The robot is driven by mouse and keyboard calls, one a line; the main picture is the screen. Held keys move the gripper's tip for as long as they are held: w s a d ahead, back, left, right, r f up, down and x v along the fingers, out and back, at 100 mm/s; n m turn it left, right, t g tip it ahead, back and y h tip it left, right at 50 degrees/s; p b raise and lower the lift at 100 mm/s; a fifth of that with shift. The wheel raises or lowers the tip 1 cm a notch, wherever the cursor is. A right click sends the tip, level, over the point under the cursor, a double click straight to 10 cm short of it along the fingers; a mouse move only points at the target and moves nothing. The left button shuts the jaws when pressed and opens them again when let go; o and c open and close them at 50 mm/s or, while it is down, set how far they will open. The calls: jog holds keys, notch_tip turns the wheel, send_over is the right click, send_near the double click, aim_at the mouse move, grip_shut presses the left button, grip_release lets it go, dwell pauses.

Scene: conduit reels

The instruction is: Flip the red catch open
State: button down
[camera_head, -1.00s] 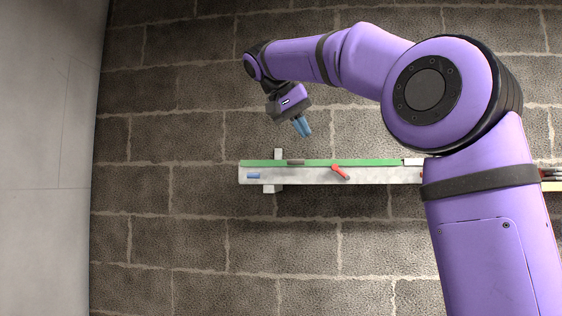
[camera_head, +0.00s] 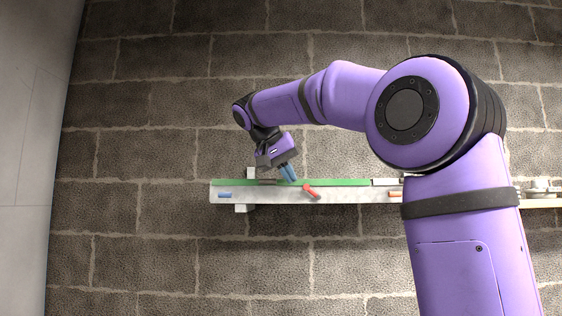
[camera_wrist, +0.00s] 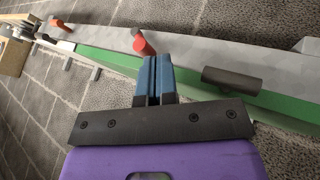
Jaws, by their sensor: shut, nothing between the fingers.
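The red catch (camera_head: 312,191) sits on the front of a long pale grey rail with a green strip (camera_head: 340,182) along its upper edge. It slants down to the right. My gripper (camera_head: 289,175) is shut and empty, just up and left of the catch, over the green strip. In the wrist view the blue fingertips (camera_wrist: 154,60) are together, and the red catch (camera_wrist: 143,45) lies just beyond them. A small gap seems to separate them; I cannot tell whether they touch.
A dark grey cylinder-like piece (camera_wrist: 232,80) sits on the rail's green side. A blue piece (camera_head: 225,195) is at the rail's left end; an orange piece (camera_head: 395,194) is further right, near my arm. A block wall (camera_head: 150,250) is behind, with a pale wall (camera_head: 35,160) at left.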

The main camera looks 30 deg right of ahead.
jog(key=shift+x, duration=1.2)
jog(key=shift+s+d+r+t+y, duration=0.2)
jog(key=shift+d+r+t+y, duration=0.3)
jog(key=shift+y, duration=0.3)
jog(key=y, duration=0.1)
jog(key=s+d+r+m+t+y, duration=0.1)
jog(key=shift+r+t+y, duration=0.25)
jog(key=shift+t+y, duration=0.05)
jog(key=d+t+y, duration=0.1)
jog(key=s+d+r+t+y, duration=0.1)
jog(key=y, duration=0.1)
jog(key=shift+s+m, duration=0.15)
jog(key=shift+m, duration=0.25)
jog(key=shift+r, duration=0.2)
jog(key=shift+r, duration=0.6)
